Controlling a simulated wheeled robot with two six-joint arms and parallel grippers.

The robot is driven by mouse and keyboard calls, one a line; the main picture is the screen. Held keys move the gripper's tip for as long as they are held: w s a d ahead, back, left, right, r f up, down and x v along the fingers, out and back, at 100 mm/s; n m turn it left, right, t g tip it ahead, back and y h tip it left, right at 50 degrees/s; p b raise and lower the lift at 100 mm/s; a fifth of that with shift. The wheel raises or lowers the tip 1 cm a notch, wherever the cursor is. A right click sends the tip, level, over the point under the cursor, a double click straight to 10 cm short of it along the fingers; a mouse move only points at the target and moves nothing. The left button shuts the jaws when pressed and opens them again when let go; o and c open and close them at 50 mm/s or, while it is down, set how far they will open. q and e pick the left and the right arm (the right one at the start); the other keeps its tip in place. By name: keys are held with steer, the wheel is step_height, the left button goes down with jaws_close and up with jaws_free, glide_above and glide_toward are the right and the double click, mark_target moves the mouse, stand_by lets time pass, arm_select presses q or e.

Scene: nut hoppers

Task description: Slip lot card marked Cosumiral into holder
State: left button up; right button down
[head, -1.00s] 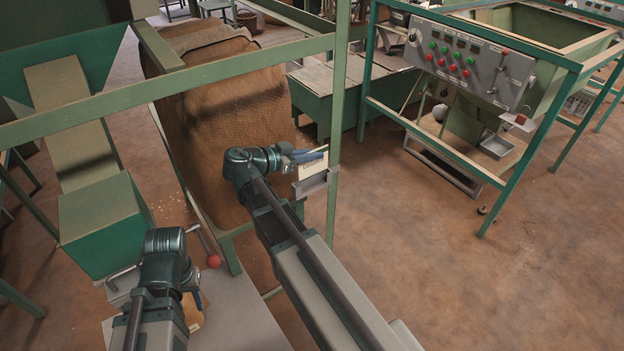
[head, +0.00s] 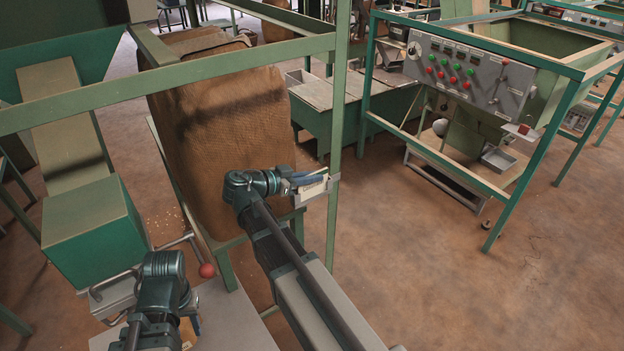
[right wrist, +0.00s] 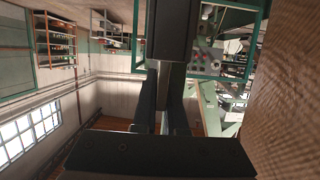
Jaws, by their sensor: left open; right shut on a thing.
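The lot card (head: 313,178) is a pale card with a thin yellowish top edge in the head view; its marking cannot be read. My right gripper (head: 306,180) is shut on it. The card is at the small grey metal holder (head: 326,188) on the green frame post, with its lower part hidden by the holder and fingers. I cannot tell if it is fully seated. The right wrist view shows the dark fingers (right wrist: 164,105) but no clear card face. My left gripper (head: 188,308) is open low at the left, its fingertips mostly hidden by its own wrist.
A large brown sack (head: 225,130) stands just left of the holder, behind the green frame (head: 337,120). A lever with a red ball (head: 207,270) is near my left arm, above a grey table (head: 232,318). Open floor lies right of the post.

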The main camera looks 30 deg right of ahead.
steer(key=shift+f, duration=0.15)
steer(key=c, duration=1)
jaws_free()
steer(key=shift+r, duration=0.3)
steer(key=shift+p+v, duration=1.8)
steer(key=shift+v, duration=4.2)
steer(key=shift+f, duration=0.15)
